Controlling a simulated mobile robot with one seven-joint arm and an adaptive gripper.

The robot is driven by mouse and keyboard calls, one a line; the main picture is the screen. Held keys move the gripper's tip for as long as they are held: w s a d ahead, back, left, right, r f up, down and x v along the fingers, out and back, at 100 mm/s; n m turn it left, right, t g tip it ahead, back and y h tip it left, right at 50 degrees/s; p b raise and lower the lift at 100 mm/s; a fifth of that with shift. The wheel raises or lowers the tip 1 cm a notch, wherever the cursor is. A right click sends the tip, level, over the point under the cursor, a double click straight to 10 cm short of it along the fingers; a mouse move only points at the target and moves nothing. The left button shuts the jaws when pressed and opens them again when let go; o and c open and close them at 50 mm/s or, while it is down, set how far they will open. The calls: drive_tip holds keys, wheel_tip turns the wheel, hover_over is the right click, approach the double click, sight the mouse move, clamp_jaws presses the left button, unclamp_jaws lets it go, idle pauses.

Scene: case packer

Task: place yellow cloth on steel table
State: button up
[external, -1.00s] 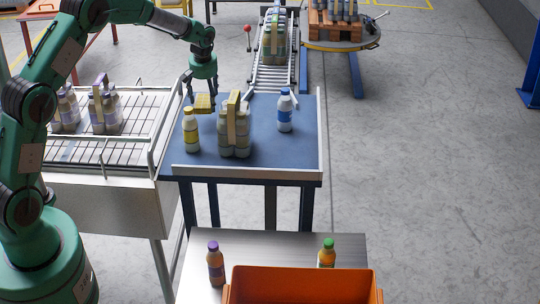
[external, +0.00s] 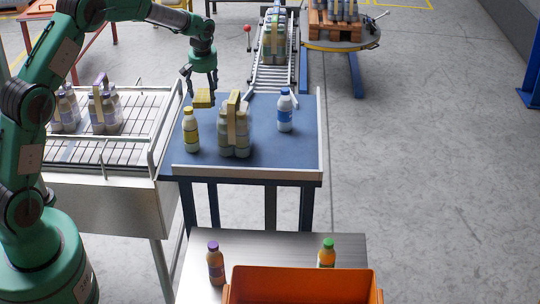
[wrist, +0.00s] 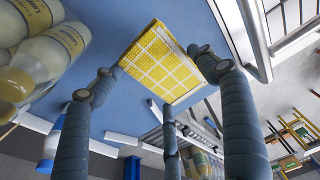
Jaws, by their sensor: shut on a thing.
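The yellow cloth (external: 204,98) is a folded block with a white grid pattern, seen large in the wrist view (wrist: 160,62). My gripper (external: 200,89) is shut on it, with fingers on both sides of the cloth in the wrist view (wrist: 162,78). The cloth is at the back left of the blue-topped table (external: 262,142), seemingly just above its surface. The steel table (external: 290,247) is in the foreground, bare and shiny in its middle.
A yellow bottle (external: 191,132), a bottle pack (external: 235,135) and a blue-capped bottle (external: 285,112) stand on the blue table. The steel table bears a purple-capped bottle (external: 215,265), a green-capped bottle (external: 327,255) and an orange crate (external: 300,285). A railed conveyor (external: 130,135) is left.

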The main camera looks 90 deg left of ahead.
wheel_tip(320, 180, up, 11)
drive_tip(key=w+d+r+n+g+b, duration=0.1)
drive_tip(key=w+d+n+b, duration=0.35)
drive_tip(key=d, duration=0.85)
drive_tip(key=w+d+n+b, duration=0.3)
drive_tip(key=d+n, duration=0.2)
drive_tip(key=d, duration=0.7)
drive_tip(key=s+d+f+n+h+b, duration=0.2)
drive_tip(key=d+n+b, duration=0.55)
drive_tip(key=d, duration=1.65)
drive_tip(key=shift+n+g, duration=0.4)
drive_tip(key=shift+n, duration=0.1)
drive_tip(key=f, duration=1)
drive_tip(key=s+f, duration=0.1)
drive_tip(key=f, duration=2.1)
drive_tip(key=shift+s+a+f+p, duration=0.2)
drive_tip(key=shift+p, duration=0.2)
hover_over(249, 239)
drive_tip(key=shift+s+f+b, duration=0.1)
drive_tip(key=shift+f+b, duration=0.25)
drive_tip(key=shift+f, duration=0.35)
